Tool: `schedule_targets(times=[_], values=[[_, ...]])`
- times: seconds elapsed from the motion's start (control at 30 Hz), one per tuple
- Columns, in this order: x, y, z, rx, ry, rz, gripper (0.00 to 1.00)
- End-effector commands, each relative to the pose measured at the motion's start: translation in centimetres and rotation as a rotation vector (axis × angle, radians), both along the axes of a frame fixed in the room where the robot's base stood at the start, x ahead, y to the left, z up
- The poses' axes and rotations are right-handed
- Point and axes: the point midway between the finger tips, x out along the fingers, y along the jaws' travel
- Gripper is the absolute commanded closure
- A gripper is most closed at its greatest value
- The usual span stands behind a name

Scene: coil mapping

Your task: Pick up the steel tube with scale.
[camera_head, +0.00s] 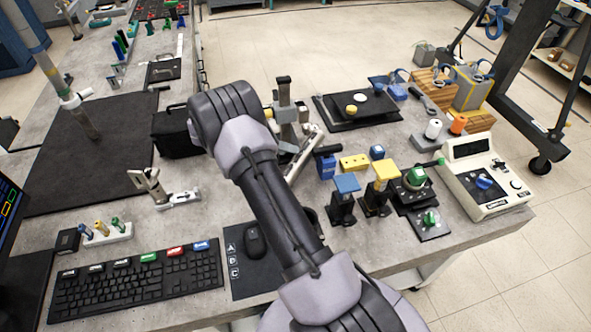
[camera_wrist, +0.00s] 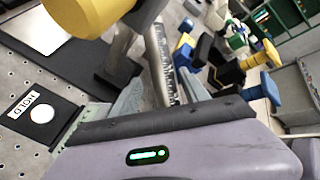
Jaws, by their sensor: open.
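The steel tube with scale (camera_wrist: 161,62) shows in the wrist view as a silvery slanted length with dark graduation marks. It lies between and beyond my gripper's fingers (camera_wrist: 160,95), which are apart. I cannot tell whether either finger touches it. Its lower end is hidden by my gripper. In the head view, a pale slanted bar (camera_head: 304,151) beside a grey upright stand (camera_head: 286,110) looks like the tube. My arm hides the gripper there.
A large yellow knob (camera_wrist: 92,14) is close at the wrist view's upper left. A black plate with a white disc (camera_wrist: 41,115) lies left. Blue and yellow blocks (camera_head: 346,183) and a cream meter (camera_head: 482,180) stand right. The dark mat (camera_head: 85,150) has free room.

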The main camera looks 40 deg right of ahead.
Motion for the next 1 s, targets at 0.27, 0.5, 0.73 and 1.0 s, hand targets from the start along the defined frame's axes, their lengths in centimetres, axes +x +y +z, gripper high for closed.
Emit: schedule_targets(times=[0.27,0.5,0.73,1.0], values=[[-1.6,-3.0,-2.1,0.001,0.001,-0.004,0.47],[-2.3,-4.5,-2.6,0.0,-0.001,0.0,0.47],[-2.3,-4.5,-2.6,0.001,-0.001,-0.001,0.8],[-2.2,-4.5,-2.6,0.0,-0.001,0.0,1.0]])
